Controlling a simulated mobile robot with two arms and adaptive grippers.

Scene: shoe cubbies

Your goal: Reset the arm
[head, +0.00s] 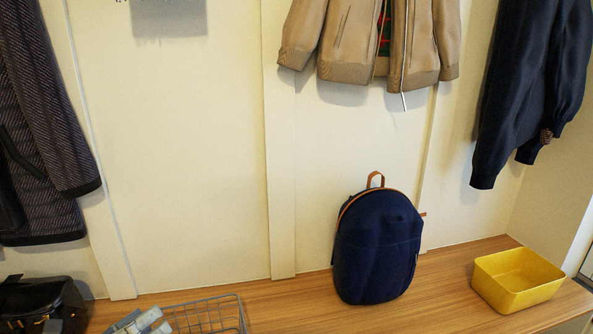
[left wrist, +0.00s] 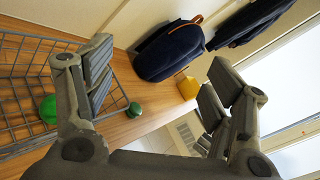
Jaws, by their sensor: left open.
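My left gripper (left wrist: 160,90) is open in the left wrist view, its two grey fingers spread wide with nothing between them. In the head view only part of my left gripper (head: 138,322) shows at the bottom edge, in front of the wire basket (head: 240,312). The right gripper is in neither view.
A navy backpack (head: 377,250) stands on the wooden bench (head: 430,306) against the wall. A yellow bin (head: 518,290) is at the right end, a black bag (head: 40,300) at the left. Green objects (left wrist: 134,109) show near the basket. Coats (head: 350,40) hang above.

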